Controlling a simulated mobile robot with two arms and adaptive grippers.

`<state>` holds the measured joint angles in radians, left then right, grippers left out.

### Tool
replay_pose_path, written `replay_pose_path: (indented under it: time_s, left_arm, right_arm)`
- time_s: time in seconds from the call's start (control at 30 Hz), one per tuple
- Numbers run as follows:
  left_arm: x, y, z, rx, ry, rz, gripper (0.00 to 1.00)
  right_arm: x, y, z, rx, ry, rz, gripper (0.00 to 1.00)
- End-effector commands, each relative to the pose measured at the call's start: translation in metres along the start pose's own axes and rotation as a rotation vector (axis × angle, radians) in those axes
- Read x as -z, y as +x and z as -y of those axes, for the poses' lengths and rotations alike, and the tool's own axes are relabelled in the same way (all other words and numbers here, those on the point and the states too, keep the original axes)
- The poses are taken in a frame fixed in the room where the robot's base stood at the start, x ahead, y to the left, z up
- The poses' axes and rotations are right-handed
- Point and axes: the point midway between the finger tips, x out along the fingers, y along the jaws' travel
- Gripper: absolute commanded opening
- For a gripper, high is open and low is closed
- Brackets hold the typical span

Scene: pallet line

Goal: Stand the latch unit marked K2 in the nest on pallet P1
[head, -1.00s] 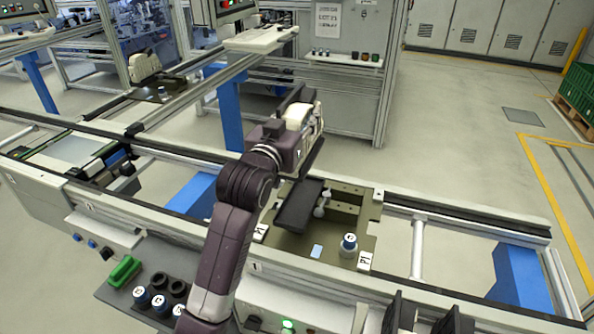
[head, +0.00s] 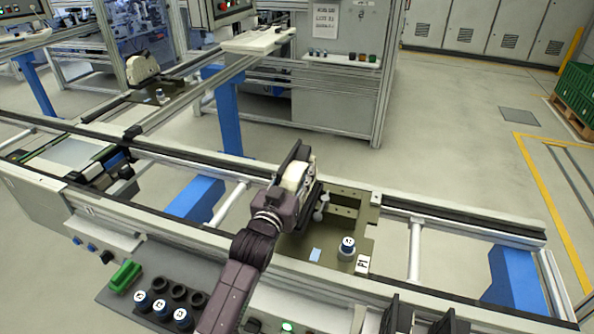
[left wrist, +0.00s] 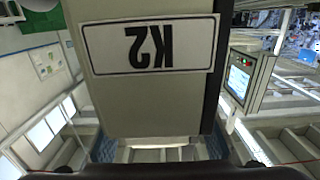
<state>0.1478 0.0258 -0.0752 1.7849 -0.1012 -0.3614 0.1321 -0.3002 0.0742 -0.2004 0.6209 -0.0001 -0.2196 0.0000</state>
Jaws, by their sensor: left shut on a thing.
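My left gripper (head: 297,184) is shut on a cream latch unit (head: 296,174), held over the left part of the pallet. In the left wrist view the unit (left wrist: 150,105) fills the middle, with its K2 label upside down. Pallet P1 (head: 330,268) is an olive plate on the conveyor, its P1 tag at its front right corner. White knobs show just right of the gripper. The gripper and unit hide the pallet's left part, so I cannot tell whether the unit touches it. My right gripper (head: 425,318) shows as two dark, parted fingers at the bottom edge.
A cylinder with a white-and-blue cap (head: 347,247) stands on the pallet's right part. Conveyor rails (head: 450,222) run along both sides. Marked cylinders (head: 162,308) and a green part (head: 125,276) sit on the front ledge. Another pallet with a cream unit (head: 142,68) stands behind left.

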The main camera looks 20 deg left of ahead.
Motion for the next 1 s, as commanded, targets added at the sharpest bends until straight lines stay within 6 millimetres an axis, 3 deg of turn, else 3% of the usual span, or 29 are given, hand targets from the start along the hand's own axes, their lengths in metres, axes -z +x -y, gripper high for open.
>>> replay_pose_path:
  time_s: [0.23,0.27,0.4,0.77,1.0]
  left_arm:
    - [-0.002,0.0,0.0,0.0,0.0,-0.003,0.03]
    - [-0.004,0.0,0.0,0.0,0.0,0.001,0.37]
    - [-0.003,0.0,0.0,0.0,0.0,0.001,0.53]
    - [0.003,0.0,0.0,0.0,0.001,-0.001,0.54]
    - [-0.003,-0.031,0.0,0.0,0.001,0.001,0.54]
  right_arm:
    - [-0.001,0.002,-0.006,-0.007,-0.003,0.001,0.0]
    - [-0.002,0.002,-0.007,-0.008,-0.004,0.002,0.0]
    - [-0.002,0.002,-0.007,-0.008,-0.004,0.002,0.0]
    - [-0.001,-0.002,-0.007,-0.008,-0.003,0.002,0.0]
    - [-0.002,0.009,-0.006,-0.007,-0.003,0.002,0.0]
